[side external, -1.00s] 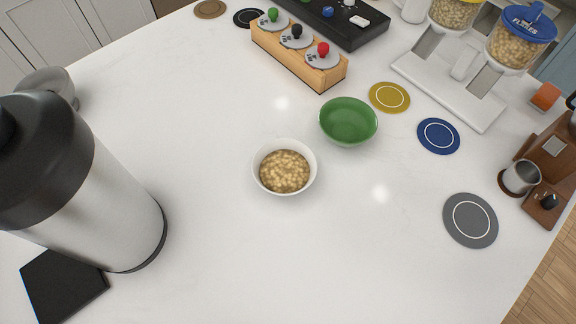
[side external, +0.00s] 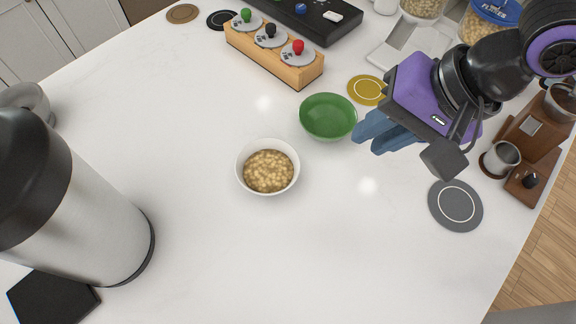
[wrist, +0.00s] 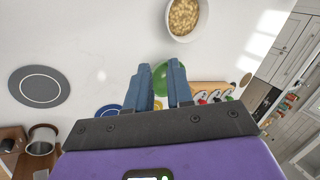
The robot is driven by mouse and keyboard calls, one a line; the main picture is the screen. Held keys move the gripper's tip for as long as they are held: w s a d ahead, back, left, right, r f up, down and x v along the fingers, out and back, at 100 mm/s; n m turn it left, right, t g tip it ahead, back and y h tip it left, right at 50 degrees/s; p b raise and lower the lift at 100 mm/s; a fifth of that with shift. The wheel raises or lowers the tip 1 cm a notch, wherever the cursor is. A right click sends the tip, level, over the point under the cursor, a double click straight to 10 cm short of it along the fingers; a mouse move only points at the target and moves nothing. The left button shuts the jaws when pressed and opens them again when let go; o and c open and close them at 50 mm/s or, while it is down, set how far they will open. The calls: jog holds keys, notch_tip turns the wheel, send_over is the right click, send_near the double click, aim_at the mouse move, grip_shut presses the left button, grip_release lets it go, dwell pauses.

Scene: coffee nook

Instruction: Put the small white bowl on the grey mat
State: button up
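The small white bowl (side external: 242,172) stands upright on the white counter, filled with tan cereal. It also shows at the top of the wrist view (wrist: 204,20). The round grey mat (side external: 455,206) with a thin white ring lies bare at the right of the side view, and at the left of the wrist view (wrist: 38,87). My gripper (side external: 367,138) has blue fingers and a purple body. It is above the counter between the bowl and the mat, beside the green bowl. In the wrist view, its fingers (wrist: 160,65) are apart with nothing between them.
A green bowl (side external: 328,116) stands close to my fingers. A yellow mat (side external: 366,90) lies behind it. A large steel flask (side external: 90,215) stands at the left. A wooden rack (side external: 275,58) is at the back. A steel cup (side external: 501,158) is at the right. The front counter is clear.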

jog(key=a, duration=0.2)
jog(key=m, duration=0.1)
send_near(297, 173)
jog(key=x, duration=0.5)
jog(key=shift+w+f, duration=0.1)
jog(key=shift+x, duration=2.7)
jog(key=shift+c, duration=0.3)
grip_shut()
